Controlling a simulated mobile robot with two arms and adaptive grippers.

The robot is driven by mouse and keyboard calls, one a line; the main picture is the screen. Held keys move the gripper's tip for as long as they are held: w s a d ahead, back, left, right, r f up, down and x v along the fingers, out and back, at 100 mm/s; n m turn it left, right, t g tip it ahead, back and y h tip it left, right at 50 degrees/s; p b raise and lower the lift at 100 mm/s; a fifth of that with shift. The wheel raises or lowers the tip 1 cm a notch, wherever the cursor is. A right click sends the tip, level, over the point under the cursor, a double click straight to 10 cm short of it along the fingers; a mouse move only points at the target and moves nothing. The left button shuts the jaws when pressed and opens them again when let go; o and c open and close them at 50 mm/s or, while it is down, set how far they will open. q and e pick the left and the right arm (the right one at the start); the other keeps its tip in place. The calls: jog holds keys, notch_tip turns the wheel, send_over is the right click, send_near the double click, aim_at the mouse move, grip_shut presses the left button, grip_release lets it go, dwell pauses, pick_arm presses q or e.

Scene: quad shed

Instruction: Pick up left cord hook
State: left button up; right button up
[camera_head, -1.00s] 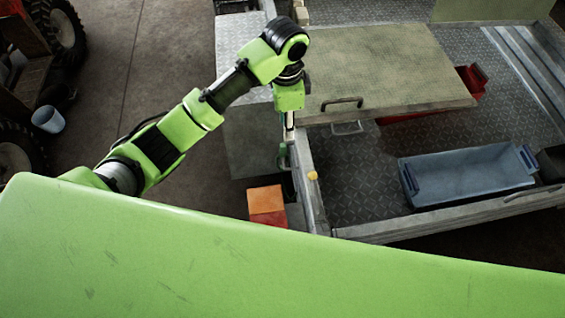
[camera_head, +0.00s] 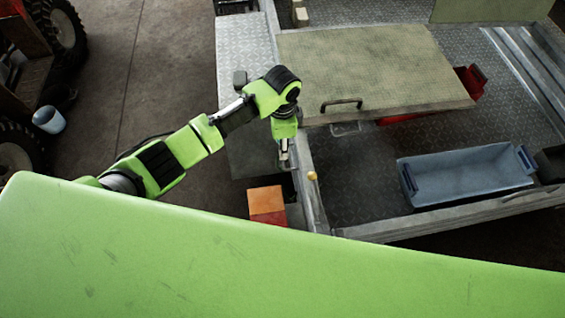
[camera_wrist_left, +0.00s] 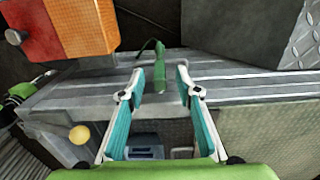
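The green cord hook (camera_wrist_left: 159,66) shows in the left wrist view on the edge of the grey metal rail, with a thin dark green part curving off to its left. My left gripper (camera_wrist_left: 160,82) is open, its two teal-padded fingers apart on either side of the hook's near end. I cannot tell whether either finger touches it. In the head view my left gripper (camera_head: 285,158) points down at the rail's left edge and hides the hook. My right gripper is in neither view.
An orange-red box (camera_head: 267,204) stands close beside the rail; it also shows in the left wrist view (camera_wrist_left: 75,28). A hinged lid with a handle (camera_head: 375,75) and a blue bin (camera_head: 465,177) lie to the right. A yellow knob (camera_head: 312,176) sits on the rail.

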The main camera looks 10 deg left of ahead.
pick_arm(q)
jog(key=shift+d+f, duration=0.1)
jog(key=shift+f, duration=0.65)
grip_shut()
jog(key=shift+r, duration=0.15)
